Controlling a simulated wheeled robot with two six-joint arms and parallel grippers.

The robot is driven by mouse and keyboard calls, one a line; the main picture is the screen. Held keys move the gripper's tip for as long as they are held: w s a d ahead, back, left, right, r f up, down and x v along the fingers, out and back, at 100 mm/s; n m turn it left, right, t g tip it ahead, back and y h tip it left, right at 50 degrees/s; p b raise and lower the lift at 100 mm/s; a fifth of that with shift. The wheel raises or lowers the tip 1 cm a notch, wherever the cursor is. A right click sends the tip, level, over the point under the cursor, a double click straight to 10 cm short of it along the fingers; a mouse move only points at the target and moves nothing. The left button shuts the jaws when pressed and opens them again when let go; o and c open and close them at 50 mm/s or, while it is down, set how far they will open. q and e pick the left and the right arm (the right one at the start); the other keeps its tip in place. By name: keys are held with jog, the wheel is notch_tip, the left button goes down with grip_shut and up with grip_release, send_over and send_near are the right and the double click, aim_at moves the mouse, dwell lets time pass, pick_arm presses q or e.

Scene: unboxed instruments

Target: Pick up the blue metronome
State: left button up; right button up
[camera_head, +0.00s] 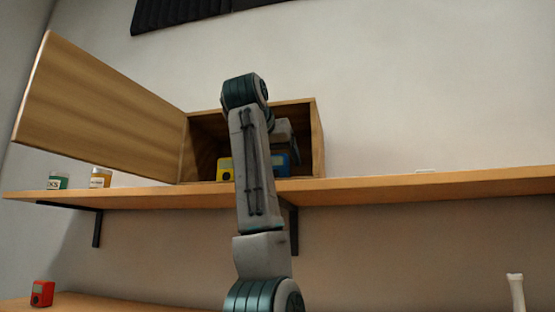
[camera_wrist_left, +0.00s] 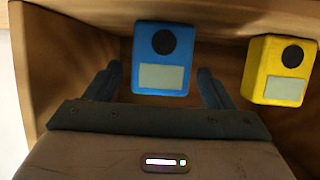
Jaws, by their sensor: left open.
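The blue metronome (camera_wrist_left: 162,59) stands in an open wooden box, with a dark round dial and a pale screen on its face. In the head view the blue metronome (camera_head: 280,164) is partly hidden behind my left arm. My left gripper (camera_wrist_left: 160,88) is open, with one finger on each side of the blue metronome's lower part. I cannot tell whether the fingers touch it. In the head view the gripper is mostly hidden by the arm. My right gripper is not in view.
A yellow metronome (camera_wrist_left: 280,70) stands beside the blue one, close to a finger. The wooden box (camera_head: 318,140) sits on a shelf (camera_head: 420,187), its door (camera_head: 100,105) swung open left. Two jars (camera_head: 100,178) stand left on the shelf. A red device (camera_head: 42,293) sits lower left.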

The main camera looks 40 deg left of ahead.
pick_arm(q)
jog(key=shift+w+a+f, duration=0.3)
jog(key=shift+w+a, duration=0.05)
jog(key=shift+w, duration=0.2)
jog(key=shift+d, duration=0.1)
jog(key=shift+c, duration=0.5)
jog(key=c, duration=1)
jog(key=shift+r, duration=0.1)
